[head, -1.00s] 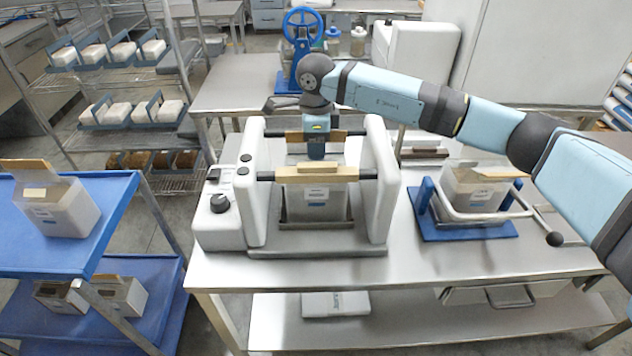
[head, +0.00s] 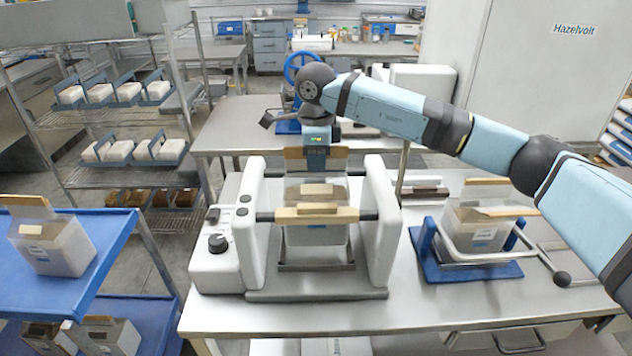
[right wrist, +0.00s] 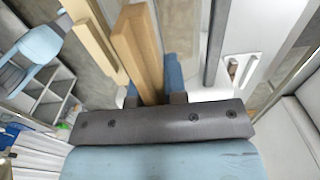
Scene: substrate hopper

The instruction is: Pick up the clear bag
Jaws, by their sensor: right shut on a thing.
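My right gripper (head: 317,168) is shut on the brown top strip (head: 295,153) of the clear bag (head: 313,234). The bag is see-through, with grey contents and a blue-marked label, and hangs upright between the two white posts of a press-like machine (head: 248,225). Its lower part shows behind the machine's light wooden front bar (head: 290,215), and its bottom seems slightly above the dark tray (head: 315,266). In the right wrist view the brown strip (right wrist: 137,45) runs between my fingers, beside the light wooden bar (right wrist: 92,38). My left gripper is out of view.
A second bag (head: 470,222) sits in a blue stand (head: 450,270) with a metal handle on the right. Another bag (head: 55,250) stands on a blue cart (head: 105,225) at left. The metal table (head: 420,317) is bare along its front edge.

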